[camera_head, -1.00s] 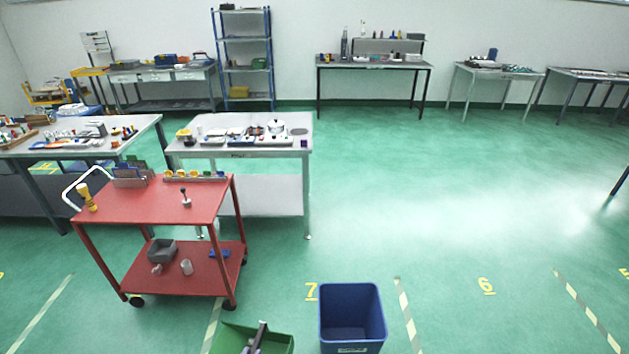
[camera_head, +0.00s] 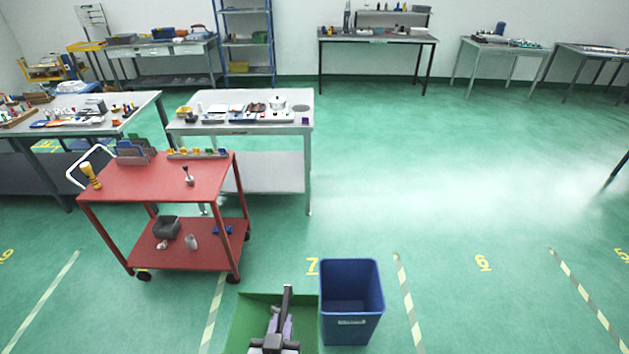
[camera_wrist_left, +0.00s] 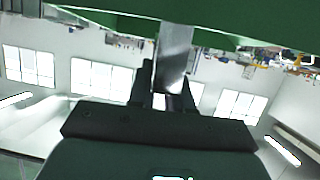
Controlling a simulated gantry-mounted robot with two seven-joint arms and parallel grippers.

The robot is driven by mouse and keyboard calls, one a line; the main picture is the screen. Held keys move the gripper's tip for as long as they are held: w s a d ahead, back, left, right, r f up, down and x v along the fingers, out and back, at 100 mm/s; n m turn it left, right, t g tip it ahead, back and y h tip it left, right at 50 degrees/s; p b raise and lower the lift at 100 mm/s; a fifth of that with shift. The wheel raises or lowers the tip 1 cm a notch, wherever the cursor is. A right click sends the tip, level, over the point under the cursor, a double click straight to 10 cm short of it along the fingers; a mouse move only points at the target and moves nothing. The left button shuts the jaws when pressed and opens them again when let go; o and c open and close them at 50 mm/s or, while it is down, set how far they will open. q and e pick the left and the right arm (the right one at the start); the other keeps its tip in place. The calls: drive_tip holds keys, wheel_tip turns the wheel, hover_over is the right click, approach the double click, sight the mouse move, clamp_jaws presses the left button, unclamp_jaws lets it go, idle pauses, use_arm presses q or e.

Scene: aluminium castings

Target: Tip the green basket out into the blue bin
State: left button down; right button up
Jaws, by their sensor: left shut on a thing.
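The green basket (camera_head: 246,318) is at the bottom of the head view, its lower part cut off by the frame edge. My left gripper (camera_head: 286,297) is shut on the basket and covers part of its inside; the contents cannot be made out. In the left wrist view, the gripper fingers (camera_wrist_left: 172,72) meet the basket's green wall (camera_wrist_left: 120,22) at the top. The blue bin (camera_head: 352,322) stands upright on the floor just right of the basket. In the picture the basket's right edge meets the bin's left edge; contact cannot be told. My right gripper is not in view.
A red cart (camera_head: 158,184) with small parts stands at the left. A grey table (camera_head: 240,130) with parts is behind it. The green floor right of the bin is open, with striped lines (camera_head: 402,290). Benches and a blue shelf rack (camera_head: 246,45) line the back wall.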

use_arm(q)
drive_tip(key=shift+n+y, duration=0.4)
drive_tip(key=shift+y, duration=0.1)
drive_tip(key=shift+s+a+r+p, duration=0.1)
drive_tip(key=shift+s+r+p, duration=0.15)
drive_tip(key=shift+r, duration=0.75)
drive_tip(key=shift+s+r+p, duration=0.15)
drive_tip(key=shift+s+r, duration=0.05)
drive_tip(key=shift+r, duration=0.85)
